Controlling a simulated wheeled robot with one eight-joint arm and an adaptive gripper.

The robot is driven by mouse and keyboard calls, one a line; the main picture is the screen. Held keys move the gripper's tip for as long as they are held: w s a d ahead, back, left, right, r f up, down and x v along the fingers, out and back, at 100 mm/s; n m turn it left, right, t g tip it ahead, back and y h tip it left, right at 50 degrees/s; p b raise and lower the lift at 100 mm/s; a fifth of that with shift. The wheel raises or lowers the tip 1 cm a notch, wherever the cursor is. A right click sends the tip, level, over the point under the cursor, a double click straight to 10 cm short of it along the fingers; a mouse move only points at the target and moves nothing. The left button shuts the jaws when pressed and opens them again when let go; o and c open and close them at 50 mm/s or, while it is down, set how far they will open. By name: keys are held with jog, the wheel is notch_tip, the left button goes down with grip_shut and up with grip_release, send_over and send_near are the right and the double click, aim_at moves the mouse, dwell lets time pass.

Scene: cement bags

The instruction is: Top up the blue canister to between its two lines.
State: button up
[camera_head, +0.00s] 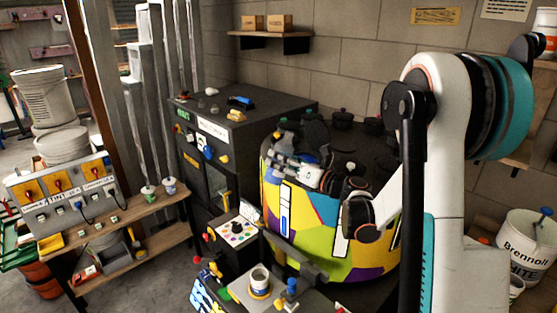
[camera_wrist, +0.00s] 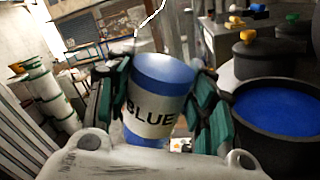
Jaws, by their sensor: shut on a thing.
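In the wrist view my gripper (camera_wrist: 160,98) is shut on a blue container (camera_wrist: 163,72) with a pale label reading "BLUE". The container leans slightly in that view; its contents are not visible. To its right, apart from it, stands an open black canister (camera_wrist: 262,148) with blue liquid (camera_wrist: 278,106) inside, its surface below the rim. In the head view my gripper (camera_head: 297,168) is above the left front of the multicoloured drum-shaped machine (camera_head: 315,215). A tall gauge strip (camera_head: 286,209) on the machine's front shows blue and white. Its two lines are too small to make out.
Several black lidded pots (camera_head: 342,119) stand on the machine's top. A small white-and-blue cup (camera_head: 260,279) sits on the front tray. A dark cabinet (camera_head: 240,125) is behind left; a wooden bench (camera_head: 130,230) is further left. A white bucket (camera_head: 528,243) stands at right.

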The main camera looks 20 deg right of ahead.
jog(key=m, duration=0.3)
jog(key=shift+w+d+t, duration=0.15)
jog(key=shift+d+t, duration=0.1)
jog(key=shift+t, duration=0.05)
jog(key=shift+d+f+m, duration=0.2)
jog(key=shift+m, duration=0.5)
jog(key=shift+w+d+f+m+b, duration=0.25)
jog(key=shift+d+m+b, duration=0.25)
jog(key=shift+m, duration=0.2)
jog(key=shift+d+m+h, duration=0.1)
jog(key=shift+m+h, duration=0.2)
jog(key=shift+m, duration=0.1)
jog(key=shift+d, duration=0.1)
jog(key=shift+r+t, duration=0.2)
jog(key=shift+t, duration=0.2)
jog(key=shift+r+m, duration=0.1)
jog(key=shift+m, duration=0.4)
jog(key=shift+a, duration=0.2)
